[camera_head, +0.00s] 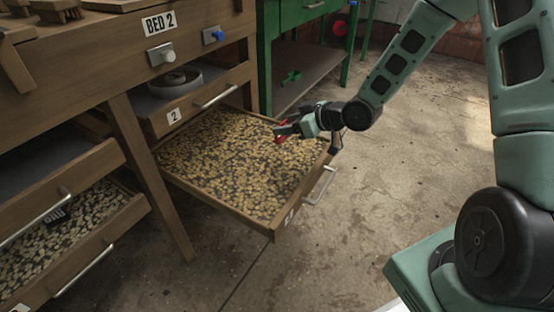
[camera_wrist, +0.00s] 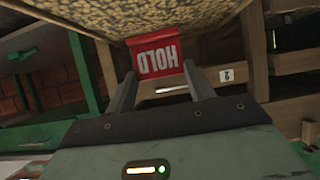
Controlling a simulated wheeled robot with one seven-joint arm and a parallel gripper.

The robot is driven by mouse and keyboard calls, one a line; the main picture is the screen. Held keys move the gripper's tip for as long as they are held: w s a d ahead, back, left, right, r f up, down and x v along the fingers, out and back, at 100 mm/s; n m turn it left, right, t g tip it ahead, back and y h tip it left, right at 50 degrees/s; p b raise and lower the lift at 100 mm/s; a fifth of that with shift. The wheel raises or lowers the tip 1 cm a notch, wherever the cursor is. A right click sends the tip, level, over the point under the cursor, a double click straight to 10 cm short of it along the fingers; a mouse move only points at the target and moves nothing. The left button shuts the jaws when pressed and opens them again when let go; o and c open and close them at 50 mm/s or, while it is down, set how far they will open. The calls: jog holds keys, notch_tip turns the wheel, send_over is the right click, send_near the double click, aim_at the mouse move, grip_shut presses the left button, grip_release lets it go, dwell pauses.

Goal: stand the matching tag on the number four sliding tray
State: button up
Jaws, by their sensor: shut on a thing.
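My gripper (camera_head: 284,130) is shut on a red tag (camera_head: 279,139), above the far right part of a pulled-out wooden tray (camera_head: 232,210) full of pale beans. In the wrist view, the tag (camera_wrist: 157,55) reads HOLD upside down between my gripper's fingertips (camera_wrist: 159,69). The tray's beans fill the top of that view; whether the tag touches them I cannot tell. The tray's front has a metal handle (camera_head: 320,185) and a small label (camera_head: 289,217) that I cannot read surely. A dark tag (camera_head: 57,219) with white letters stands in the lower left tray (camera_head: 100,239), also holding beans.
Above the pulled-out tray is a drawer labelled 2 (camera_head: 174,115), holding a grey coiled item (camera_head: 176,82). A BED 2 sign (camera_head: 159,22) and knobs are on the bench. A green bench (camera_head: 305,70) stands behind. A wooden leg (camera_head: 150,180) separates the trays. Floor at right is open.

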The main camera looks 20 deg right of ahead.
notch_tip(320, 180, down, 8)
jog(key=b, duration=0.3)
jog(key=shift+f+b, duration=0.25)
jog(key=shift+b, duration=0.05)
jog(key=shift+f, duration=0.1)
jog(key=o, duration=0.9)
jog(key=shift+o, duration=0.2)
